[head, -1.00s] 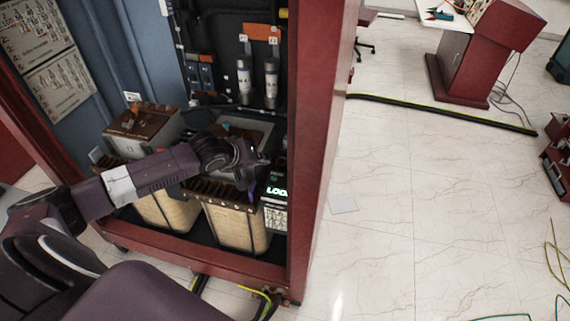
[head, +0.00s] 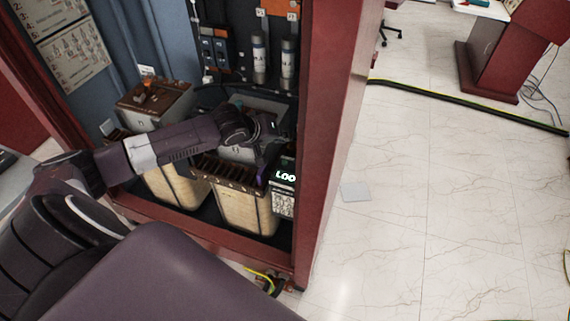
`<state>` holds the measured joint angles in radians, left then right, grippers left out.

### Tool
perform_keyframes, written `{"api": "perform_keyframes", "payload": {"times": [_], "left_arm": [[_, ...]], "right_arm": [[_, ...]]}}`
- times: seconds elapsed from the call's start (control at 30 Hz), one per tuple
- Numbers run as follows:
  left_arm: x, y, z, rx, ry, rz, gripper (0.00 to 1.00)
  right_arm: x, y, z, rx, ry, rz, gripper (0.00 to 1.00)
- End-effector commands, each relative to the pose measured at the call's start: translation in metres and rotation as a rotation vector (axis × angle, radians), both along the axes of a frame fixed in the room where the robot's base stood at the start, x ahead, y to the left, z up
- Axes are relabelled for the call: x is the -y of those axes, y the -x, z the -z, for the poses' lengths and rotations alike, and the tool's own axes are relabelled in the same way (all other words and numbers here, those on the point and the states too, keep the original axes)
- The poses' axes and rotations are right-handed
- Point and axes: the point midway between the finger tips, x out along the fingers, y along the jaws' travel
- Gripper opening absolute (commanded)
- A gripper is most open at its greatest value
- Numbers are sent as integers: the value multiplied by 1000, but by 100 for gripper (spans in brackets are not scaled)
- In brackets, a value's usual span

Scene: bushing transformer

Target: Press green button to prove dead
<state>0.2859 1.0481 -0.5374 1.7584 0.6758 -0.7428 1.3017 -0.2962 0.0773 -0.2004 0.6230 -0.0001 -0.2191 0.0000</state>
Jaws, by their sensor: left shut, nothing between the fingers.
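My left arm reaches into the open red cabinet (head: 330,150). My left gripper (head: 264,168) points down, shut and empty, just left of a small dark device (head: 284,196) with a lit display. The display shows white letters that read roughly "LOO", and a light panel with small print sits below it. The gripper looks close to the device, but I cannot tell whether they touch. No green button can be made out; the gripper and wrist may cover it. My right gripper is not in view.
Cream-sided transformer units with brown tops (head: 157,100) stand in the cabinet around the arm. Grey cylinders (head: 259,58) hang at the back. The cabinet's red right post is close to the device. Tiled floor (head: 430,200) to the right is largely clear, with a black-and-yellow cable strip (head: 470,103).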

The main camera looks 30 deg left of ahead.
Motion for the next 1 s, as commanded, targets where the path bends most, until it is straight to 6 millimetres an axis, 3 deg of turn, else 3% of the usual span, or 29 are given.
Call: {"api": "perform_keyframes", "payload": {"times": [0.13,0.4,0.63,1.0], "left_arm": [[0,0,24,-1,-2,1,0],[0,0,53,0,-1,1,0],[0,0,71,-1,0,1,0],[0,0,72,0,-1,1,0]], "right_arm": [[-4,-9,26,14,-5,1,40],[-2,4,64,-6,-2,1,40],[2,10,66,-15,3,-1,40],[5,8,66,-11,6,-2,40]]}}
